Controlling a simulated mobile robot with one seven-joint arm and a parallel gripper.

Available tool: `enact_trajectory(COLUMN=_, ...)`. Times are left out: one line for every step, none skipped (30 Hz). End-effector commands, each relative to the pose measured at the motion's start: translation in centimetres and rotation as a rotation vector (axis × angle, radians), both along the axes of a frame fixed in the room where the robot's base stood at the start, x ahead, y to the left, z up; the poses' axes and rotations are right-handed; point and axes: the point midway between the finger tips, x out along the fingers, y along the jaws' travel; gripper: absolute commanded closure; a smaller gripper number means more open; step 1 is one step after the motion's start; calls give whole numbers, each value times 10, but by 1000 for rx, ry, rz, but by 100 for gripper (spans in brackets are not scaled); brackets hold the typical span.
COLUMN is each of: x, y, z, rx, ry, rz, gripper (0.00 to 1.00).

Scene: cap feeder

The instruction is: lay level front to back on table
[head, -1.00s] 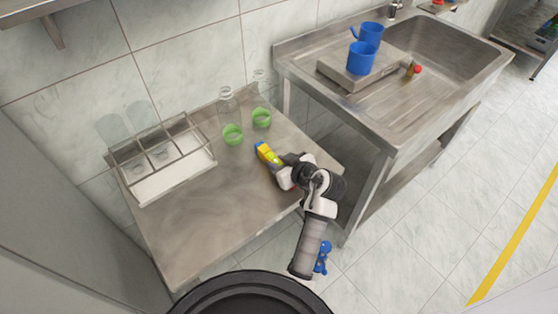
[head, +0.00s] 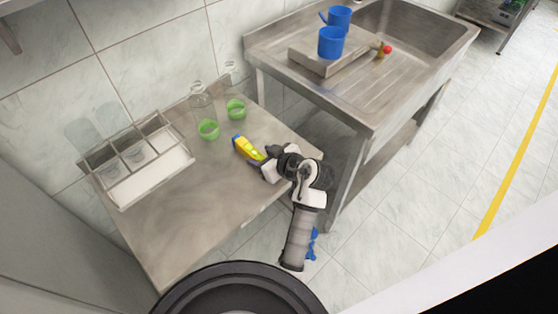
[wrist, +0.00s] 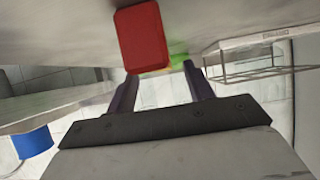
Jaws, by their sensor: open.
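The level is a yellow bar with a blue end (head: 247,149), lying slantwise on the steel table (head: 190,225) near its right side, blue end toward the back. Its near part is hidden by my gripper (head: 268,163) in the head view. In the wrist view a red block, seemingly the level's near end (wrist: 141,38), shows just beyond the open fingers (wrist: 162,88). The fingers stand apart with a gap between them. I cannot tell whether they touch the level.
Two green cups (head: 208,129) (head: 236,109) stand behind the level, with clear bottles (head: 201,103) at the back. A divided rack (head: 122,205) stands at the left. The table's front middle is clear. A sink unit (head: 375,110) with blue mugs (head: 331,43) stands to the right.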

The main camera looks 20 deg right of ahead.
Motion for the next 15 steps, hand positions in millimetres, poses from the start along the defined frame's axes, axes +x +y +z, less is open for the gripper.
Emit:
enact_trajectory(x=-9, y=-5, z=4, rx=-2, ry=-2, rz=-4, gripper=48)
enact_trajectory(x=-15, y=-7, z=8, rx=-1, ry=-3, rz=-3, gripper=48)
enact_trajectory(x=-23, y=-10, z=13, rx=-2, ry=-3, rz=-4, gripper=48)
enact_trajectory(x=-29, y=-13, z=17, rx=-2, ry=-2, rz=-5, gripper=48)
enact_trajectory(x=-34, y=-15, z=20, rx=-2, ry=-3, rz=-4, gripper=48)
enact_trajectory(x=-42, y=-18, z=25, rx=-3, ry=-3, rz=-5, gripper=48)
enact_trajectory(x=-47, y=-20, z=28, rx=-3, ry=-2, rz=-4, gripper=48)
enact_trajectory(x=-52, y=-23, z=32, rx=-3, ry=-3, rz=-3, gripper=48)
enact_trajectory(x=-59, y=-25, z=36, rx=-2, ry=-3, rz=-4, gripper=48)
enact_trajectory(x=-63, y=-27, z=39, rx=-3, ry=-2, rz=-4, gripper=48)
enact_trajectory(x=-68, y=-29, z=42, rx=-2, ry=-3, rz=-4, gripper=48)
enact_trajectory(x=-72, y=-31, z=45, rx=-2, ry=-2, rz=-3, gripper=48)
enact_trajectory(x=-75, y=-32, z=47, rx=-2, ry=-3, rz=-3, gripper=48)
enact_trajectory(x=-78, y=-33, z=49, rx=-1, ry=-3, rz=-2, gripper=48)
enact_trajectory(x=-82, y=-34, z=51, rx=-1, ry=-3, rz=-2, gripper=48)
